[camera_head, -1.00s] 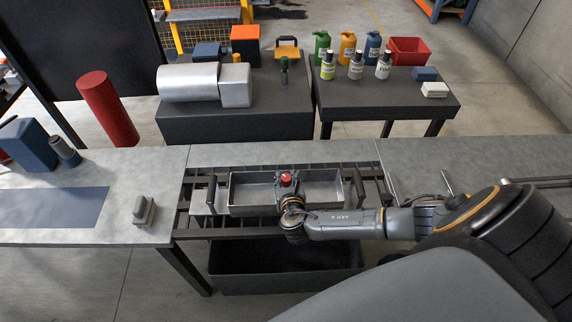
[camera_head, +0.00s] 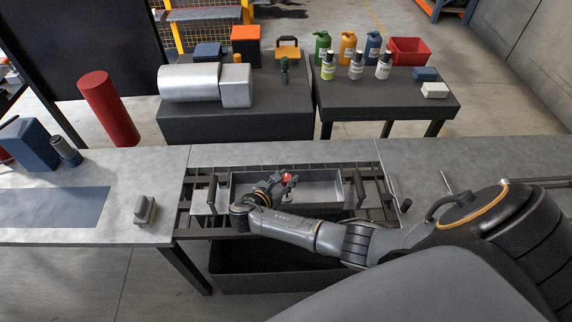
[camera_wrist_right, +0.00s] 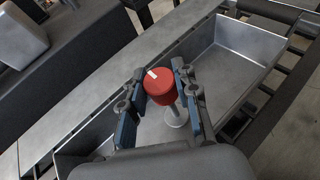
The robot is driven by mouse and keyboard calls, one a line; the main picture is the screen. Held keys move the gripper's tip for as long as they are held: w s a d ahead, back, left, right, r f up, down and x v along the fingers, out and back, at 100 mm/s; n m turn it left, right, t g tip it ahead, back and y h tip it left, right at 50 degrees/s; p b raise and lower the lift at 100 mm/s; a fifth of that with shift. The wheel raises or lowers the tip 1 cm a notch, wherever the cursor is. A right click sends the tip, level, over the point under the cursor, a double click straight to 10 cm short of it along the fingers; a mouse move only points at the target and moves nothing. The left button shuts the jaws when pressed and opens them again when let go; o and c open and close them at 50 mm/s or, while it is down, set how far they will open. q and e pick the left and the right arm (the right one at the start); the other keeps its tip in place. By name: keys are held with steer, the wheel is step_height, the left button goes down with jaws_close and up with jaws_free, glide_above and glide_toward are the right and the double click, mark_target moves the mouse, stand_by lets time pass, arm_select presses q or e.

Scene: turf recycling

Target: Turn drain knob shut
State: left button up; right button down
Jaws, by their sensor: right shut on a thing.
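The drain knob is red with a white mark on top and stands on a metal stem (camera_wrist_right: 174,116) in a grey metal tray (camera_head: 330,190). The red knob (camera_head: 287,178) shows in the head view near the tray's middle. In the right wrist view the knob (camera_wrist_right: 161,88) sits between the fingers of my right gripper (camera_wrist_right: 160,94), which is shut on it. In the head view my right gripper (camera_head: 276,183) reaches in from the left side of the knob, with the wrist bent. My left gripper is not in view.
The tray rests on a dark slatted rack (camera_head: 372,190) with upright black handles at both ends. A black bin (camera_head: 290,282) stands below. Grey counters flank the rack, and a small grey block (camera_head: 145,211) sits on the left one. Bottles and jugs stand on a table behind.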

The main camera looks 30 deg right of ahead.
steer(key=shift+r, duration=0.1)
stand_by(0.4)
steer(key=c, duration=1)
jaws_free()
steer(key=shift+a, duration=0.15)
steer(key=v, duration=1.1)
steer(key=shift+s+a+r, duration=0.1)
steer(key=shift+a, duration=0.2)
